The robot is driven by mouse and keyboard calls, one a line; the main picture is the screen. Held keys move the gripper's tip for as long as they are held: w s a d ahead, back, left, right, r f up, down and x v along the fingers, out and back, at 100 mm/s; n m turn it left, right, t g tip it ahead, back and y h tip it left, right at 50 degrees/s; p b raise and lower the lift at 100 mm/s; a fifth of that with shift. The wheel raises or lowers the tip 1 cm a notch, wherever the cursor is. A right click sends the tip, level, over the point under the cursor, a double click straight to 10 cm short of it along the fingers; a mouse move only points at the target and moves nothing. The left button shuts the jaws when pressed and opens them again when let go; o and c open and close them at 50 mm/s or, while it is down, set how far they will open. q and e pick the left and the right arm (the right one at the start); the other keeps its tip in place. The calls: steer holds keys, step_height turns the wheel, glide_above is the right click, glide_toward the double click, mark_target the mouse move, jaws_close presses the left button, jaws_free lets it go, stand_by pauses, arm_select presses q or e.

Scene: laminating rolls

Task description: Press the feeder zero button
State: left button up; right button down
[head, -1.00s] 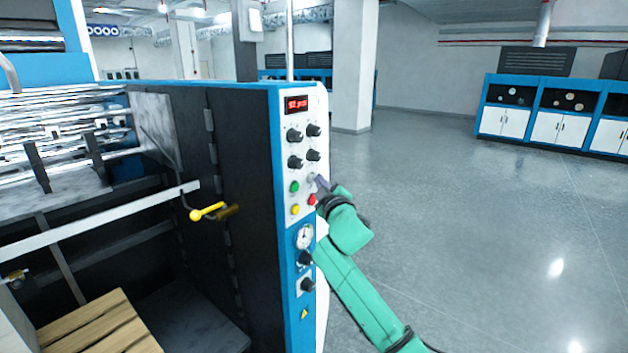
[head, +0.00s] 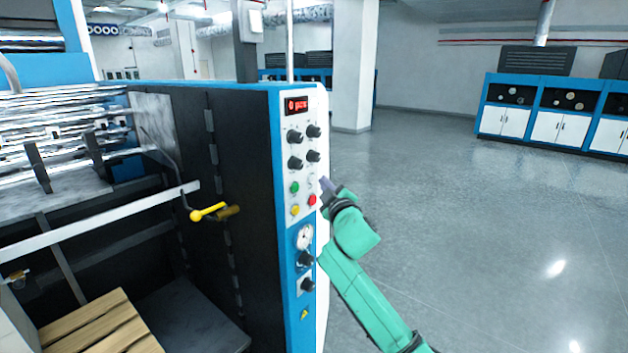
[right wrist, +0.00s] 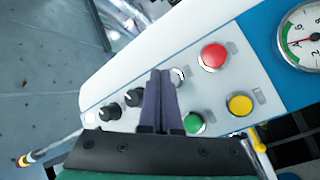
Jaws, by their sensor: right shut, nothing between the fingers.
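The control panel (head: 301,170) on the machine's end carries a green button (head: 294,187), a yellow button (head: 295,210), a red button (head: 312,200) and a pale grey-white button (head: 311,180). Their labels are too small to read, so I cannot tell which is marked feeder zero. My right gripper (head: 325,183) is shut and empty, just right of the pale button and apart from the panel. In the right wrist view the closed fingers (right wrist: 161,90) partly cover the pale button (right wrist: 179,75); the red (right wrist: 213,56) and green (right wrist: 194,123) buttons flank it. My left gripper is out of view.
A red-lit display (head: 297,105) and several black knobs (head: 294,136) sit above the buttons, with a gauge (head: 305,236) below. A yellow-ended handle (head: 208,212) juts out left of the panel. The floor (head: 470,230) on the right is clear.

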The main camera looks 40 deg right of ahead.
steer(key=s, duration=0.2)
steer(key=s+d+p, duration=0.1)
steer(key=s, duration=0.1)
steer(key=shift+s+d, duration=0.2)
steer(key=shift+s, duration=0.15)
stand_by(0.6)
